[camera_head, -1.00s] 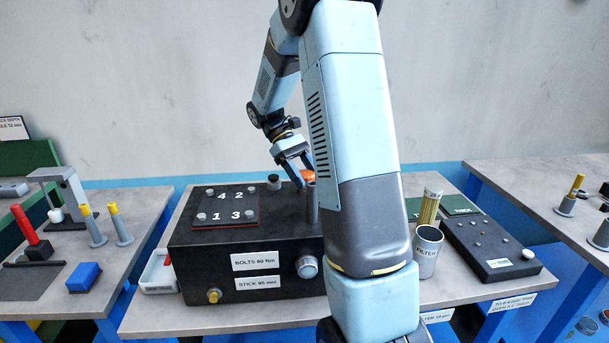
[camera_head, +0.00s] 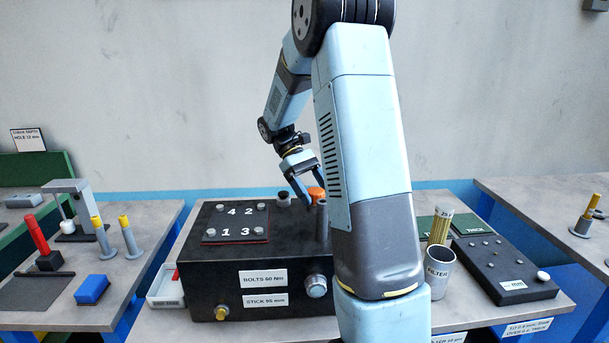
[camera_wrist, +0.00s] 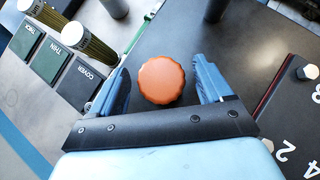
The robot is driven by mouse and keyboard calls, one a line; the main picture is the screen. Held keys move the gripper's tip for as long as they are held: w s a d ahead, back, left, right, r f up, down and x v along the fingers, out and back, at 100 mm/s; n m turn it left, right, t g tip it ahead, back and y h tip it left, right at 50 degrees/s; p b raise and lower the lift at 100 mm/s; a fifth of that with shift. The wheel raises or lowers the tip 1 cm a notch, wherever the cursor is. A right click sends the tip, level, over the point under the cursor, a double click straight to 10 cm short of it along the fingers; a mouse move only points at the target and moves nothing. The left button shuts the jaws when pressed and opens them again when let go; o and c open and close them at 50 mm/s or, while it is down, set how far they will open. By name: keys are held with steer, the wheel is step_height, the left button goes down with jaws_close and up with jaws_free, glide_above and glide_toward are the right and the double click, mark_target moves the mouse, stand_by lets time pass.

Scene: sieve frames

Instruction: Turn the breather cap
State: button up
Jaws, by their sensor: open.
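The breather cap is not named by any label; an orange, scalloped round cap (camera_wrist: 161,81) sits on top of the black gearbox-like housing (camera_head: 200,262). In the head view the orange cap (camera_head: 316,194) shows beside my fingers, partly hidden by them and my arm. My gripper (camera_head: 314,200) is open. In the wrist view its two blue fingers (camera_wrist: 166,85) stand on either side of the cap, with a gap on both sides. I cannot tell how far above the cap the fingertips are.
A numbered plate with bolts (camera_head: 236,222) lies on the housing's left. A grey upright post (camera_head: 322,222) stands close to the cap. A filter cup (camera_head: 438,273) and a black block with knobs (camera_head: 505,270) are at the right. A white tray (camera_head: 165,287) is at the left.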

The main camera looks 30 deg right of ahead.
steer(key=v, duration=1.3)
